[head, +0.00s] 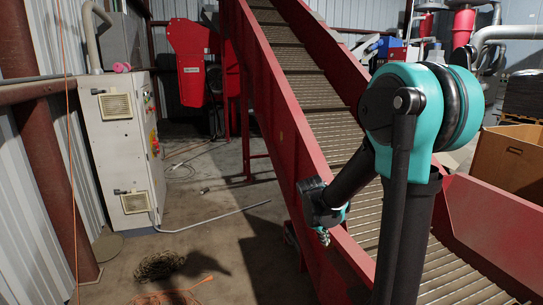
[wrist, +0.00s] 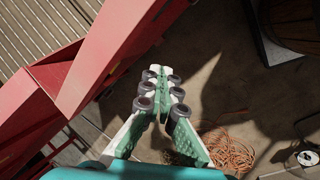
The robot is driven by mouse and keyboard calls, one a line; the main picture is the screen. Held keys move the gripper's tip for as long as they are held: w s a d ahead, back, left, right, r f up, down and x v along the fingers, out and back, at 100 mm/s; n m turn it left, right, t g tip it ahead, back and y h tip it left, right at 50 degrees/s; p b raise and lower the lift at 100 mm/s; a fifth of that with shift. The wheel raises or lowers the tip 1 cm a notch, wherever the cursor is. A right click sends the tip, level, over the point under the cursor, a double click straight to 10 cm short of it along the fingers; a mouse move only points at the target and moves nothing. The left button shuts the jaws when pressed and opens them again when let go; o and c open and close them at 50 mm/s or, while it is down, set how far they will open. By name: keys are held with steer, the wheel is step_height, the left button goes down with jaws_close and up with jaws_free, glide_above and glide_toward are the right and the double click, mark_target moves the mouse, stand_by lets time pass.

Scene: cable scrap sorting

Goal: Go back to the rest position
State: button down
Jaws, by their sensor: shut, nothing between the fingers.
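My gripper (wrist: 161,76) shows in the wrist view with its green and white fingers drawn together and nothing between them. It points away over the concrete floor, beside the red side wall of the conveyor. In the head view my gripper (head: 324,236) is small and hangs low at the end of my teal and black arm, in front of the conveyor's left side wall. The arm hides part of the conveyor belt. From these views I cannot tell whether the gripper touches the conveyor wall.
The red conveyor (head: 290,120) with a slatted belt slopes across the middle. A grey cabinet (head: 120,150) stands left. Cable coils (head: 160,264) and orange cable (head: 170,297) lie on the floor; orange cable (wrist: 228,150) also shows in the wrist view. A cardboard box (head: 510,160) is at right.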

steer(key=s+f+m+t+y, duration=0.1)
steer(key=s+m, duration=0.8)
steer(key=s, duration=0.9)
steer(key=shift+s+d+f+m+y, duration=0.15)
steer(key=shift+s+f+m+y, duration=0.4)
steer(key=shift+y, duration=0.65)
steer(key=c, duration=2.2)
jaws_free()
steer(key=shift+w+f, duration=0.1)
steer(key=shift+w, duration=0.15)
